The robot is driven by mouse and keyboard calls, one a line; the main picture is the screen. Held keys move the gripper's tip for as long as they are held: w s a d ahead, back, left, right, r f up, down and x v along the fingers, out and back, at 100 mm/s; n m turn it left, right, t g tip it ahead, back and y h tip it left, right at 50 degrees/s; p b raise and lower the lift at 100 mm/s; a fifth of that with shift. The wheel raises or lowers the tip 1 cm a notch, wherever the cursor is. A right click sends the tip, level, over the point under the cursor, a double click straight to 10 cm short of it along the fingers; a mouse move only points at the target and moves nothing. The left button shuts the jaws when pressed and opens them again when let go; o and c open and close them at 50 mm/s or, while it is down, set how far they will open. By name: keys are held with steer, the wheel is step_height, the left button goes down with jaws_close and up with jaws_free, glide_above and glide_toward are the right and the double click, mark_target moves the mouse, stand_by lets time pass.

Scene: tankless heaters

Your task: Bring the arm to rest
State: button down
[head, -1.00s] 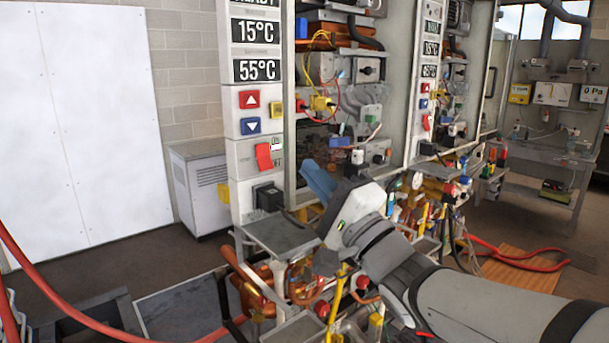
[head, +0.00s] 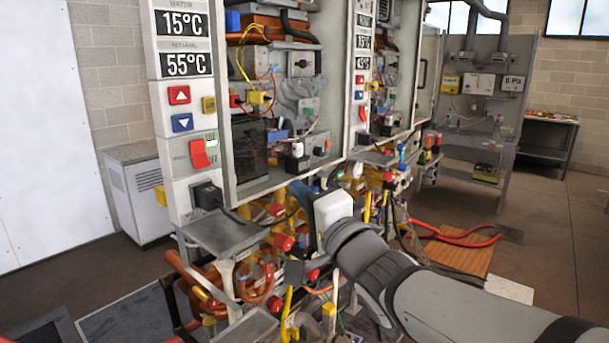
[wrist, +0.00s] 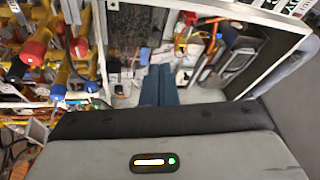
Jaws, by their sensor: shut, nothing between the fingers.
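My gripper (wrist: 158,85) shows in the wrist view as two blue fingers side by side, closed together with nothing between them. In the head view my gripper (head: 300,190) is at the end of my grey arm, in front of the lower part of the near heater unit (head: 170,130); its fingers are mostly hidden behind its white housing. The arm reaches in from the lower right. I cannot tell whether the fingers touch anything.
Pipes and valves with red caps (head: 284,243) crowd below the near heater. A small grey shelf (head: 222,233) juts out at its left. A red hose (head: 450,235) lies on the floor at right. Open floor (head: 555,220) is on the far right.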

steer(key=d+f+n+g+h, duration=0.2)
steer(key=d+f+g+h, duration=0.2)
steer(key=d+f+h, duration=0.75)
steer(key=s+d+f+n+g, duration=0.2)
steer(key=s+f+g, duration=0.3)
steer(key=s, duration=0.3)
steer(key=s+d+f+n+g, duration=0.3)
steer(key=s+f+n+g, duration=0.1)
steer(key=s+f, duration=0.3)
steer(key=shift+s+d+f+n+g, duration=0.15)
steer(key=shift+s+f+n+g, duration=0.25)
steer(key=shift+f+g, duration=0.35)
